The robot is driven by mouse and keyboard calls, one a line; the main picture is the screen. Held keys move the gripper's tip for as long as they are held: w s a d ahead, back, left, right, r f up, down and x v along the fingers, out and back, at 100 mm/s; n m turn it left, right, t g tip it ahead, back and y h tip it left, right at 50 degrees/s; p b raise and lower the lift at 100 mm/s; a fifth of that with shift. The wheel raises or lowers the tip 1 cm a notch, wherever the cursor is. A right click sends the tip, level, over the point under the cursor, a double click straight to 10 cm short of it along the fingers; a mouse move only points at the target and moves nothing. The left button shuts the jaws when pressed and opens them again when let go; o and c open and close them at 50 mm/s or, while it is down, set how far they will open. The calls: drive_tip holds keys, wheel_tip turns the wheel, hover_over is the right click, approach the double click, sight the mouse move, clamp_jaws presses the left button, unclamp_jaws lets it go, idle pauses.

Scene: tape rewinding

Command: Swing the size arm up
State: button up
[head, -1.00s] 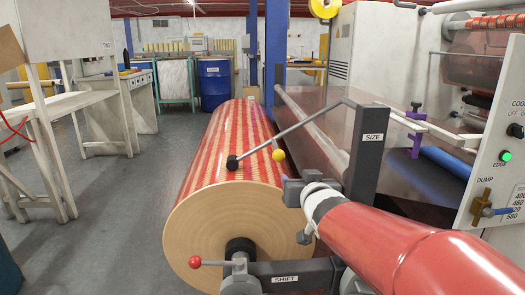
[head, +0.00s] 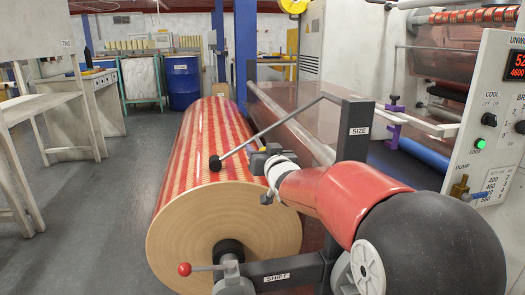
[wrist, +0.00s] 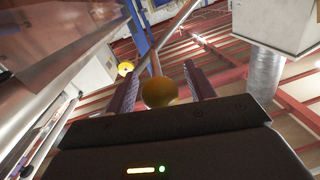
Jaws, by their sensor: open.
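The size arm is a thin grey rod (head: 290,122) that runs from the dark post marked SIZE (head: 358,143) down left to a black end (head: 215,163) at the striped roll (head: 195,150). My gripper (head: 263,151) is at the rod above the roll's near end, and it hides the rod's yellow knob in the head view. In the wrist view the yellow knob (wrist: 159,93) sits between the two open fingers of my gripper (wrist: 162,72). I cannot tell whether a finger touches it.
A red-knobbed lever (head: 185,269) and a bar marked SHIFT (head: 285,275) are at the roll's near end. The control panel (head: 495,130) stands at the right. Purple clamps (head: 393,125) stand behind the post. The floor left of the roll is clear.

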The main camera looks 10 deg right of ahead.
clamp_jaws()
idle(0.3)
drive_tip(key=shift+a+r, duration=0.1)
